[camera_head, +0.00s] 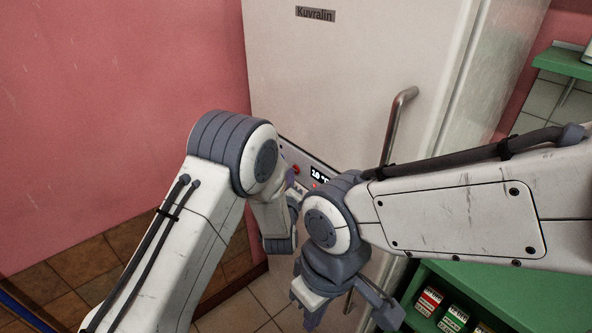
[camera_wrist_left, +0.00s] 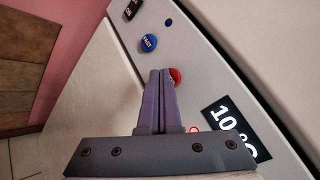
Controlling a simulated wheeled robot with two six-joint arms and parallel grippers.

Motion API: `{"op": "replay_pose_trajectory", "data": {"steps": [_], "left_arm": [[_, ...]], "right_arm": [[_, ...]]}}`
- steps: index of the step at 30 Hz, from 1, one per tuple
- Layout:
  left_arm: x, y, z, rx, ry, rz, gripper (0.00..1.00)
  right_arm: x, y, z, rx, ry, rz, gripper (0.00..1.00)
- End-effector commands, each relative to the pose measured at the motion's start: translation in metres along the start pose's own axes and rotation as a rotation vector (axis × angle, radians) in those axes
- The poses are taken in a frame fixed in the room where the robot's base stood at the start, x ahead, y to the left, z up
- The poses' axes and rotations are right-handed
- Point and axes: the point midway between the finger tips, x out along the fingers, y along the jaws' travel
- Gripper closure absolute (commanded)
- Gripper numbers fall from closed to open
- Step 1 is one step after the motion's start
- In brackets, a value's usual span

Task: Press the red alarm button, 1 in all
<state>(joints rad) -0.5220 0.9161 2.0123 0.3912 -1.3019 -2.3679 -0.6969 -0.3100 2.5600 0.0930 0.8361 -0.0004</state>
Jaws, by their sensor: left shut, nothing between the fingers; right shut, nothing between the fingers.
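The red alarm button (camera_head: 296,169) is on the control panel of the white fridge, partly hidden by my left arm in the head view. In the left wrist view the round red button (camera_wrist_left: 176,76) shows just right of the fingertips, partly covered by them. My left gripper (camera_wrist_left: 160,73) is shut and empty, its purple fingers pointing at the panel. In the head view the left gripper (camera_head: 291,177) is close to the button. I cannot tell whether the tips touch it. My right gripper (camera_head: 312,319) is shut and empty, low in front of the fridge.
The panel also has a blue button (camera_wrist_left: 148,42), a black button (camera_wrist_left: 131,9), a small red light (camera_wrist_left: 194,130) and a temperature display (camera_wrist_left: 230,122). A long door handle (camera_head: 393,125) runs down the fridge (camera_head: 330,70). A green shelf (camera_head: 540,293) with small boxes stands lower right.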

Motion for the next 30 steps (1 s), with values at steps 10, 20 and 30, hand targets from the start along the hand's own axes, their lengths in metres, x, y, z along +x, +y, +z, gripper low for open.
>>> {"op": "replay_pose_trajectory", "data": {"steps": [10,20,30], "left_arm": [[0.003,-0.0023,-0.0024,0.0,0.0,-0.001,1.0],[0.0042,-0.0034,-0.0033,0.0,0.0,-0.001,1.0],[-0.0023,0.0015,0.0011,0.001,0.001,0.0,1.0]], "right_arm": [[0.0008,0.0001,0.0001,0.0,0.0,0.0,1.0],[0.0009,0.0001,0.0,0.0,0.0,0.0,1.0],[0.0004,0.0,0.0,0.0,0.0,0.0,1.0]]}}
